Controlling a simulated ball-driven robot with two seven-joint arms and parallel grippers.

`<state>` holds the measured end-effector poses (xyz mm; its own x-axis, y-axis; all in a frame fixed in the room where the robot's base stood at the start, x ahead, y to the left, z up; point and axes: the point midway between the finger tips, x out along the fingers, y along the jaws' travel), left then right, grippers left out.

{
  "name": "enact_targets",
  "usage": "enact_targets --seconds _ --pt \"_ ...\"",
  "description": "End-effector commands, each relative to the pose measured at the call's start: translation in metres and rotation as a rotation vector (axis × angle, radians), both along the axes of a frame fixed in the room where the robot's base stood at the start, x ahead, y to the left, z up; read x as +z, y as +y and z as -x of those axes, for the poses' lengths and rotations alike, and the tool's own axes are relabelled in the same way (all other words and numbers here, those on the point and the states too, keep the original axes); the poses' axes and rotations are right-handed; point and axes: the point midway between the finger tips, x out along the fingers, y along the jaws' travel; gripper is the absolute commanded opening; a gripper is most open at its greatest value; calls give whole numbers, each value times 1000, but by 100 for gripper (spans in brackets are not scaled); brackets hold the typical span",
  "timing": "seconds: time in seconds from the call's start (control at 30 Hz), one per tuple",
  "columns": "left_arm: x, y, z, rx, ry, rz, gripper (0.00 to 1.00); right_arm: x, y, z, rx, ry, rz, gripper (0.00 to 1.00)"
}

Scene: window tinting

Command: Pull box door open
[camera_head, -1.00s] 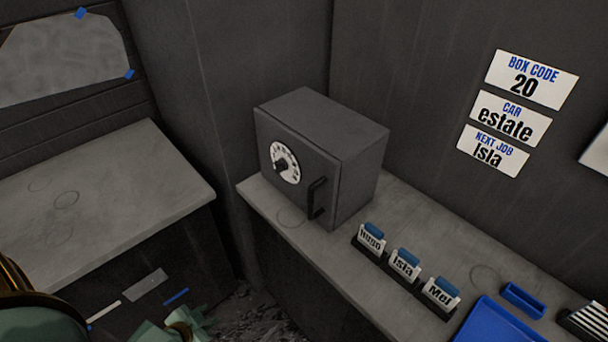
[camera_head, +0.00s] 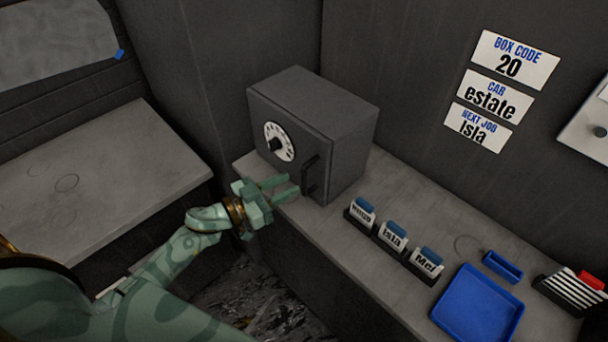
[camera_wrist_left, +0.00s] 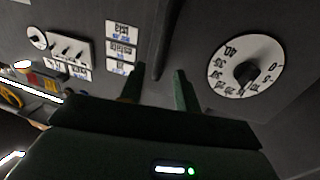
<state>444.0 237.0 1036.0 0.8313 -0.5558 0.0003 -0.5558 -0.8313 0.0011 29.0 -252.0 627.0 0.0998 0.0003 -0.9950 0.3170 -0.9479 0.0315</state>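The dark grey box (camera_head: 345,120) stands on the counter with its door (camera_head: 285,115) closed. The door carries a white dial (camera_head: 280,142) and a black upright handle (camera_head: 309,176). My left gripper (camera_head: 287,186) is open in front of the handle, its fingertips close to it. In the left wrist view the dark handle (camera_wrist_left: 164,45) shows in the gap between the two spread fingers (camera_wrist_left: 160,85), and the dial (camera_wrist_left: 243,66) is to the right. Whether the fingers touch the handle cannot be told. My right gripper is out of view.
Name-card holders (camera_head: 393,238), a blue tray (camera_head: 478,306) and a small blue box (camera_head: 502,267) stand on the counter (camera_head: 345,240) right of the box. Wall signs include "BOX CODE 20" (camera_head: 513,60). Another grey bench (camera_head: 110,190) is at left.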

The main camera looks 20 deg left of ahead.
Motion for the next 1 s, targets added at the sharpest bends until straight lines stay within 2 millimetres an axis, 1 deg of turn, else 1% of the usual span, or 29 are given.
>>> enact_targets --seconds 0.03,0.1,0.2,0.3,0.43,0.67,0.8,1.0 --pt "1 -7 -11 0 -3 1 33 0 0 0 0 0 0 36" --pt "0 -15 -23 1 -2 0 33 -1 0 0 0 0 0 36" --pt "0 -24 -35 1 -1 1 33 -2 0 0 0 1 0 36" --pt "0 -29 -44 1 -1 -1 33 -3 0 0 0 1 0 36" --pt "0 -32 -49 0 -1 -1 33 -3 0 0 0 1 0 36" --pt "0 -33 -49 0 0 -1 33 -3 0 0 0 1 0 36" --pt "0 -33 -49 0 0 -1 0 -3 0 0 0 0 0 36" --pt "0 -32 -48 -2 0 -2 0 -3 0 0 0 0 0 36"
